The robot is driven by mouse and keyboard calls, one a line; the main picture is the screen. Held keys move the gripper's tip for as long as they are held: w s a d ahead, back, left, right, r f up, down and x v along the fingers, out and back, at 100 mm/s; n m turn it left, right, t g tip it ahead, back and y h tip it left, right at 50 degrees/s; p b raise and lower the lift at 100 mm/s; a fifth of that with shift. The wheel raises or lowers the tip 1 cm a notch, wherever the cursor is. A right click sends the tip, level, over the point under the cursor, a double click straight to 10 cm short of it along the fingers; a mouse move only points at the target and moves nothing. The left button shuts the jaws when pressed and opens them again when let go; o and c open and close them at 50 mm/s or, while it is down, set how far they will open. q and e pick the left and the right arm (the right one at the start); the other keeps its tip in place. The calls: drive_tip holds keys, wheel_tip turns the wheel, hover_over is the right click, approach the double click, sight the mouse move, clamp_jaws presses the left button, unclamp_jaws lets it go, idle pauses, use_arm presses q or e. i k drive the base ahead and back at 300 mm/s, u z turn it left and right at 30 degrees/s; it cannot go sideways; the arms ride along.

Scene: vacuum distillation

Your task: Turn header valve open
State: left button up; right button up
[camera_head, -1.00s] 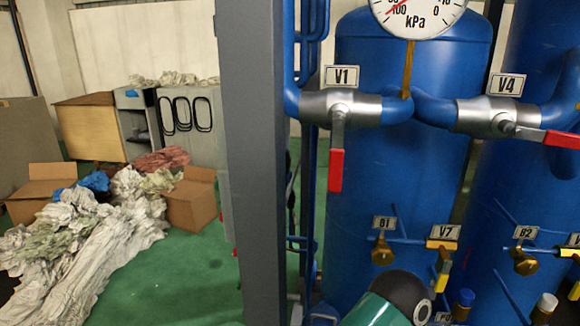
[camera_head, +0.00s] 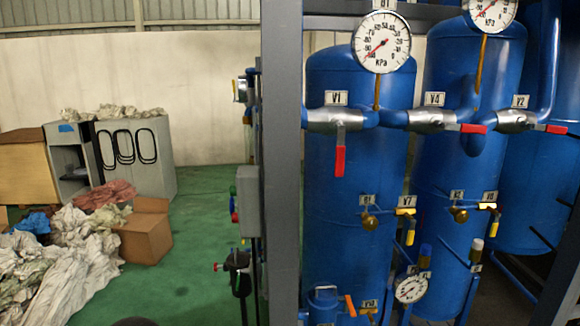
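A header pipe runs across blue tanks at the right of the head view. Valve V1 (camera_head: 333,120) is a silver body with a red-tipped lever (camera_head: 340,158) hanging straight down. Valve V4 (camera_head: 428,119) has its red lever (camera_head: 473,128) lying sideways along the pipe. Valve V2 (camera_head: 514,121) also has a red lever (camera_head: 556,129) lying sideways. Which of these the task calls the header valve, I cannot tell. Neither gripper is in view. A dark rounded shape at the bottom edge is cut off and unclear.
A grey upright post (camera_head: 281,200) stands left of the tanks, with a grey box (camera_head: 249,201) beside it. A cardboard box (camera_head: 146,232) and crumpled sheets (camera_head: 75,265) lie at the left. Green floor (camera_head: 195,265) is clear between them. Pressure gauges (camera_head: 382,42) sit above the header.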

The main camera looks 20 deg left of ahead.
sight(339, 165)
drive_tip(key=u, duration=0.15)
drive_tip(key=i, duration=0.9)
drive_tip(key=z, duration=0.35)
drive_tip(key=k, duration=0.7)
drive_tip(key=u, duration=0.3)
drive_tip(key=i, duration=0.5)
drive_tip(key=z, duration=0.05)
